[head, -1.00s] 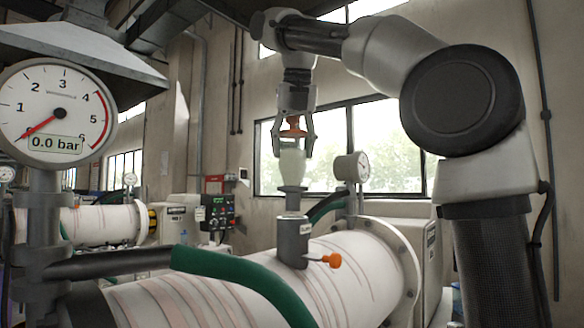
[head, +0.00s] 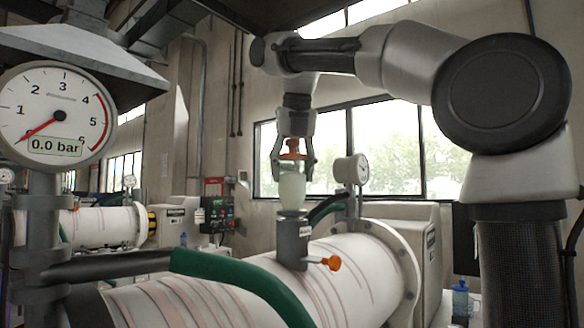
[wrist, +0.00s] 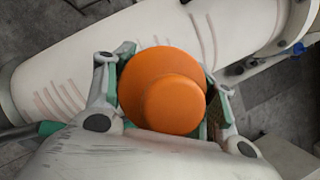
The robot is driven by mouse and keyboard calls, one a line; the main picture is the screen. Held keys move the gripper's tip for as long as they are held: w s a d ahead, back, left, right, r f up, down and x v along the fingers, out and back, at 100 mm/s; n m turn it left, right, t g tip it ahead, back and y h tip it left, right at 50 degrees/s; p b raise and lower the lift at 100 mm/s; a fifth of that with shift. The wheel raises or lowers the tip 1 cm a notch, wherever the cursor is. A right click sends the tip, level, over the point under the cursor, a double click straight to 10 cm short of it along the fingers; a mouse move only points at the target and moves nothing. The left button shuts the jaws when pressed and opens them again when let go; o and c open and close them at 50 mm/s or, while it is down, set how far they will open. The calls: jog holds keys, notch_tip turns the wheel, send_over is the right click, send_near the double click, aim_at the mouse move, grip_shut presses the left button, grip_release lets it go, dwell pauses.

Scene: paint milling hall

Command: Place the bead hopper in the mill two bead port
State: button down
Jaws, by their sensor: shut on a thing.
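The bead hopper (head: 292,188) is a clear, pale-filled vessel with an orange cap. My gripper (head: 294,168) is shut on it and holds it upright from above. Its lower end meets the top of the grey bead port (head: 292,243), which rises from the near white mill (head: 350,265). The hopper's narrow neck no longer shows above the port; I cannot tell how fully it is seated. An orange-knobbed handle (head: 331,263) sticks out of the port's side. In the wrist view the orange cap (wrist: 175,100) lies between my fingers and hides the port.
A small gauge (head: 351,170) on a post stands just right of the port. A green-sleeved hose (head: 245,285) crosses in front. A large gauge (head: 57,114) reading 0.0 bar stands at left. Another mill (head: 100,225) lies behind at left. Air around the hopper's left side is free.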

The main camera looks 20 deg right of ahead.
jog(key=shift+f, duration=0.25)
jog(key=c, duration=0.5)
grip_release()
jog(key=v, duration=0.8)
jog(key=shift+w+r, duration=0.1)
jog(key=shift+r, duration=0.25)
